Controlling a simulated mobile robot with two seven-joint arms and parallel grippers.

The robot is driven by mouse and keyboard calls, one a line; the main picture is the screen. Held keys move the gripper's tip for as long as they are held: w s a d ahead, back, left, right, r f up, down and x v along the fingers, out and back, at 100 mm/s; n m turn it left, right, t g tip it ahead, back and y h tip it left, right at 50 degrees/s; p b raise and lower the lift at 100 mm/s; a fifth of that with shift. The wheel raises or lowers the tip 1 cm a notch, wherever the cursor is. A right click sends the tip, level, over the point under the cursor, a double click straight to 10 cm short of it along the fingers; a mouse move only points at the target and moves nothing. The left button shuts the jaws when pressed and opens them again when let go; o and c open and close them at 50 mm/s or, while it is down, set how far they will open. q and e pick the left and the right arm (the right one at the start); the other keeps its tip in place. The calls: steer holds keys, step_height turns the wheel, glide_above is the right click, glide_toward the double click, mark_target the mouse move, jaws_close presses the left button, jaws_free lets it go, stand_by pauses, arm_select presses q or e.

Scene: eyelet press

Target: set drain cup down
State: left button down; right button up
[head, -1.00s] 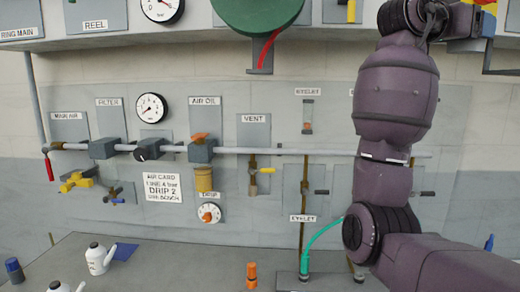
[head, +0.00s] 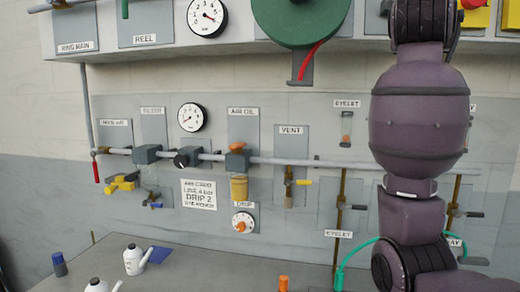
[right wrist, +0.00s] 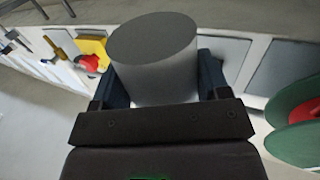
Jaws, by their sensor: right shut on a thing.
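A plain grey cylindrical cup (right wrist: 155,75), which I take to be the drain cup, is held by my right gripper (right wrist: 160,88) in the right wrist view. The dark fingers press on it from both sides, and its flat round end faces up in the picture. In the head view my right arm's purple links stand at the right, but the right gripper and the cup are out of that frame. My left gripper is in neither view.
A grey bench top (head: 200,265) runs below the panel. White oil cans (head: 135,260), a blue-capped bottle (head: 59,264), a blue cloth (head: 160,254) and an orange-topped item (head: 283,284) are on it. Pipes and valves project from the wall. The green reel (head: 300,18) hangs above.

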steer(key=a+f+n+t+y+b, duration=0.1)
steer(key=a+f+n+t+y, duration=0.3)
steer(key=f, duration=1)
steer(key=a+f+n+g+y, duration=0.1)
steer(key=a+f+n+y, duration=0.35)
steer(key=f, duration=1.05)
steer(key=s+f, duration=0.4)
steer(key=f, duration=0.6)
steer(key=s+a+f+m+y+b, duration=0.1)
steer(key=s+f, duration=0.2)
steer(key=f, duration=0.6)
steer(key=s+f+y, duration=0.1)
steer(key=s+f, duration=0.3)
steer(key=f, duration=0.6)
steer(key=shift+s+a+f, duration=0.3)
steer(key=shift+a, duration=0.05)
